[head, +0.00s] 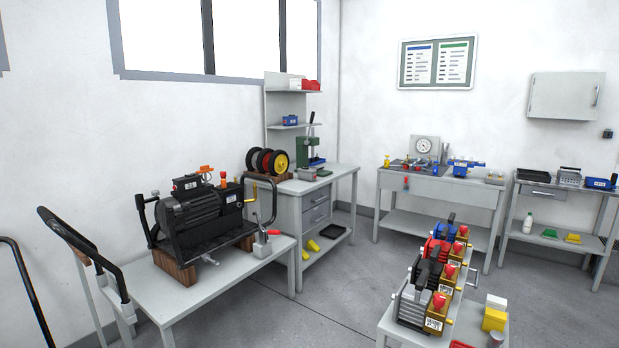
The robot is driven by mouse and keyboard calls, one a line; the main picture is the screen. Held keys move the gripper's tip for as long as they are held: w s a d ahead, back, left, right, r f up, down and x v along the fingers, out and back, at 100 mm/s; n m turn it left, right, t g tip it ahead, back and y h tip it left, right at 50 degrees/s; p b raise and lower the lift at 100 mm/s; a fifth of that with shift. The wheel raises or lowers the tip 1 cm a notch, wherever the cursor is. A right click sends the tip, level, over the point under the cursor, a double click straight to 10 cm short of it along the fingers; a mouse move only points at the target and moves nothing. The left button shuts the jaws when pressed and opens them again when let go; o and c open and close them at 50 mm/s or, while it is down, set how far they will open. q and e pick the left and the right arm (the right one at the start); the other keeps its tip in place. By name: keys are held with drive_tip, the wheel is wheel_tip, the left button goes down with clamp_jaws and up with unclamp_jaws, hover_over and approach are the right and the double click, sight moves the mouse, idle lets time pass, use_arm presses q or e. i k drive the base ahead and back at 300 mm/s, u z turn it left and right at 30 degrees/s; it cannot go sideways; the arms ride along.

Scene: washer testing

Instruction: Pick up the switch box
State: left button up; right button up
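A large black motor-driven machine (205,222) sits on wooden blocks on the grey table at the left. A small black box (186,184) with pale markings is on top of it, and this looks like the switch box, though I cannot tell for sure. A small grey box (264,249) with a red-topped lever stands on the table's right corner and could also be the switch box. Neither of my grippers shows in the head view.
The grey table (240,281) has bare room at its front. A black-handled cart (85,250) stands at the left. Several small machines (433,275) crowd a low table at the lower right. Benches line the back walls. Open floor (340,270) lies between the tables.

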sight(304, 173)
drive_tip(key=u, duration=0.3)
drive_tip(key=i, duration=3.3)
drive_tip(key=z, duration=1.3)
drive_tip(key=i, duration=0.8)
drive_tip(key=u, duration=0.8)
